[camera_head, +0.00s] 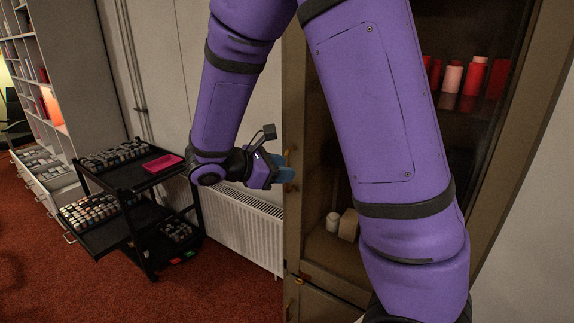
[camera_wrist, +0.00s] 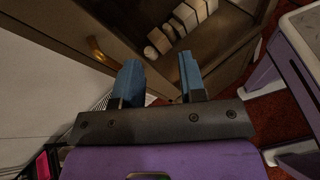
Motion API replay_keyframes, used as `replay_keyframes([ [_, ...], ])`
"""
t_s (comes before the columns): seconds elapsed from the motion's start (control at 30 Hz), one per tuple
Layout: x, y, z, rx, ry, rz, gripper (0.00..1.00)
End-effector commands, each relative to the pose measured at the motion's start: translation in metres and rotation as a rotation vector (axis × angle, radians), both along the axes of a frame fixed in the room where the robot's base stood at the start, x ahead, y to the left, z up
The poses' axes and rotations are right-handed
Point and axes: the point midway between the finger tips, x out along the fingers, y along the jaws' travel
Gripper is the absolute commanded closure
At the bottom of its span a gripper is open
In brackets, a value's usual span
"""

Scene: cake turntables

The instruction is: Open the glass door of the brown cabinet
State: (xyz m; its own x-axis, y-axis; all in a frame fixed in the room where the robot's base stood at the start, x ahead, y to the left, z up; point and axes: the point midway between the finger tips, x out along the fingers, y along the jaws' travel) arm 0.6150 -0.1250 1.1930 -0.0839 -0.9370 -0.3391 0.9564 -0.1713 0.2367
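The brown cabinet (camera_head: 293,105) stands at the right in the head view, and its frame also shows in the wrist view (camera_wrist: 120,35). Its glass door (camera_head: 330,165) is partly covered by my arm; I cannot tell whether it is fully shut. A brass handle (camera_wrist: 97,48) shows on the frame in the wrist view, left of my fingers. My gripper (camera_wrist: 160,78) has its two blue fingers apart, with nothing seen held between them. In the head view my gripper (camera_head: 286,172) is beside the cabinet's left edge.
Red cylinders (camera_head: 475,75) and cream rolls (camera_head: 348,224) are inside the cabinet. A white radiator (camera_head: 240,225) is on the wall left of it. A black cart (camera_head: 125,180) with a pink tray (camera_head: 163,163) stands further left. Red carpet (camera_head: 210,290) is clear in front.

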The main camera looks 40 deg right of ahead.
Motion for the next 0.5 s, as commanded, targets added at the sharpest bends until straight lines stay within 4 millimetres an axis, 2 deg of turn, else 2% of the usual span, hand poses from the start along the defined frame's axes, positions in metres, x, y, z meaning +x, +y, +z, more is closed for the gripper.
replay_keyframes([
  [0.03,0.011,0.005,-0.009,-0.061,0.05,0.047,0.62],
  [0.2,0.042,0.019,-0.029,-0.231,0.166,0.182,0.62],
  [0.33,0.056,0.027,-0.039,-0.312,0.219,0.248,0.62],
  [0.5,0.063,0.029,-0.044,-0.353,0.242,0.281,0.62],
])
